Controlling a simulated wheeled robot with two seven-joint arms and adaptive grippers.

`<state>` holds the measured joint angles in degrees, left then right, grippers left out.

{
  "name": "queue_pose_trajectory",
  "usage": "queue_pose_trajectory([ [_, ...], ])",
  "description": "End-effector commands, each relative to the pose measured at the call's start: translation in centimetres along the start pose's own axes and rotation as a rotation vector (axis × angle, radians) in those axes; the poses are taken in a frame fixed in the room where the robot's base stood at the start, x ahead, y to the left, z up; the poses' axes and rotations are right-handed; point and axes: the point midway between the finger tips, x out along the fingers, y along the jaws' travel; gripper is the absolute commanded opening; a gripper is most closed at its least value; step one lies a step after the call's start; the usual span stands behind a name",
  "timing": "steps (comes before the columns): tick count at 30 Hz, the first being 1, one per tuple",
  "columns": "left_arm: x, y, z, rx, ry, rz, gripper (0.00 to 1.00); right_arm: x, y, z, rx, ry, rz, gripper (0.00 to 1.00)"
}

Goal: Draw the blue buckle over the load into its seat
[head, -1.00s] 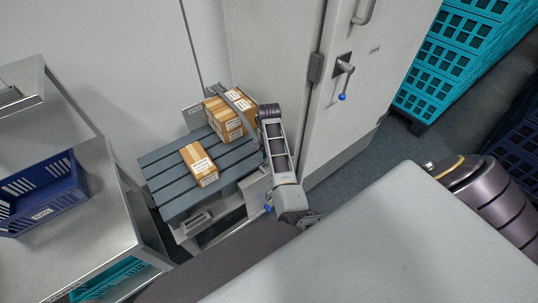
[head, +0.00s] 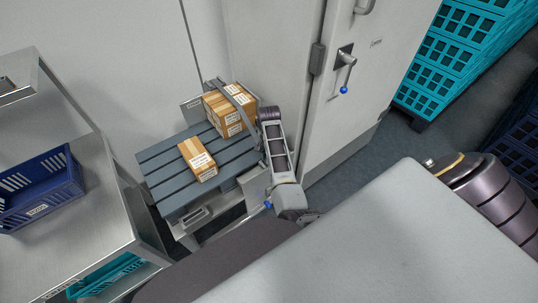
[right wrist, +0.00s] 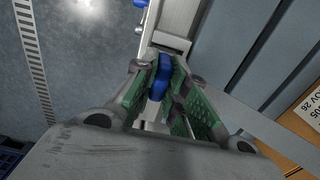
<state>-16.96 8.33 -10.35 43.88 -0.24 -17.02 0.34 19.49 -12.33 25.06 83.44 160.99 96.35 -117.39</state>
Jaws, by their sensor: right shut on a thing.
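My right gripper (right wrist: 162,72) is shut on the blue buckle (right wrist: 159,80), which shows between its green-padded fingers in the right wrist view. In the head view my right arm hangs beside the slatted deck's right edge and hides the gripper and buckle. A grey strap (head: 238,97) runs over the load of brown cartons (head: 224,110) at the back of the deck and down towards my arm. A small blue part (head: 268,205) shows below the deck's near right corner; I cannot tell whether it belongs to the seat. My left gripper is out of view.
A single carton (head: 197,158) lies loose on the slatted deck (head: 165,172). A steel bench with a dark blue crate (head: 40,190) stands at left. A pale door with a blue-tipped handle (head: 344,89) is close at right; teal crates (head: 440,65) stand beyond it.

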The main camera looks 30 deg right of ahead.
Motion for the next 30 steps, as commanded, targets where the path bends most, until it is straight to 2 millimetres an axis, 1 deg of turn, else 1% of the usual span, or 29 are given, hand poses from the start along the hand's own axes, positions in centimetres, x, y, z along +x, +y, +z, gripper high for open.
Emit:
queue_pose_trajectory([
  [9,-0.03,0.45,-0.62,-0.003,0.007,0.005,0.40,0.24,-0.03,0.01,0.000,0.000,-0.001,0.00],
  [22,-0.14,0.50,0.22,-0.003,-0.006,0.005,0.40,0.30,-0.04,0.02,0.000,0.000,-0.001,0.00],
  [30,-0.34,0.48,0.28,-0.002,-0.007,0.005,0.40,0.47,-0.08,0.09,0.000,0.000,-0.002,0.00],
])
